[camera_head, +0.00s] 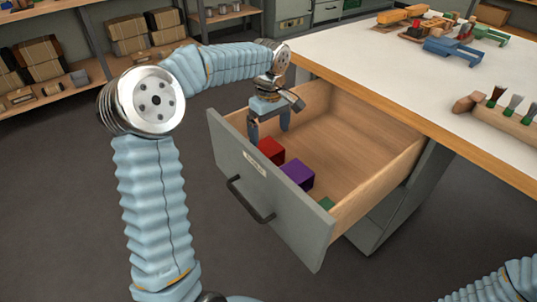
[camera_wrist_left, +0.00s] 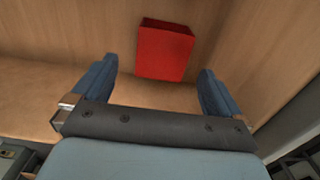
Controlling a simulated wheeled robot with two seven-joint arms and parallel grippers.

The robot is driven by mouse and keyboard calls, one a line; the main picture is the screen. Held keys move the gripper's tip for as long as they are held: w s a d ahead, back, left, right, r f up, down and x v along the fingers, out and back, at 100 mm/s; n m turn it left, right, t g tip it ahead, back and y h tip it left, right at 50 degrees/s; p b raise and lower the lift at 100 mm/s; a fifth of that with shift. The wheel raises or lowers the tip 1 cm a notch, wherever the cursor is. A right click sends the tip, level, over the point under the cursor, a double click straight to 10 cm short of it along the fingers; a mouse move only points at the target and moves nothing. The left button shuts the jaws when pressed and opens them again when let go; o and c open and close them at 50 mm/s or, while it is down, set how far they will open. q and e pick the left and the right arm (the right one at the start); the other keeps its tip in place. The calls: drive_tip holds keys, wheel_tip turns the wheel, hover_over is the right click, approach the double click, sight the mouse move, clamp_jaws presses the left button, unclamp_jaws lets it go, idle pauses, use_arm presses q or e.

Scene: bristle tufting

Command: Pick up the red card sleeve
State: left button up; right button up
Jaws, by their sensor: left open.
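The red card sleeve (camera_head: 271,149) is a small red box shape inside the open drawer, near its front panel. It also shows in the left wrist view (camera_wrist_left: 165,50), ahead of and between the two fingers. My left gripper (camera_head: 268,134) is open and empty, pointing down into the drawer just above and beside the red sleeve. Its blue fingers (camera_wrist_left: 159,68) stand apart on either side of the sleeve's near end in the left wrist view. I cannot tell whether they touch it. My right gripper is out of view.
A purple block (camera_head: 297,174) and a green one (camera_head: 326,203) also lie along the drawer front (camera_head: 240,165). The rest of the drawer floor (camera_head: 345,150) is bare. The white worktop (camera_head: 400,55) holds brushes (camera_head: 497,113) and tools above the drawer.

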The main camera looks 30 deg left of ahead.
sight(269, 149)
use_arm(q)
wheel_tip(269, 149, down, 3)
drive_tip(key=shift+f, duration=0.15)
drive_tip(key=f, duration=0.5)
drive_tip(key=shift+s+d, duration=0.15)
drive_tip(key=shift+s, duration=0.15)
drive_tip(key=c, duration=0.9)
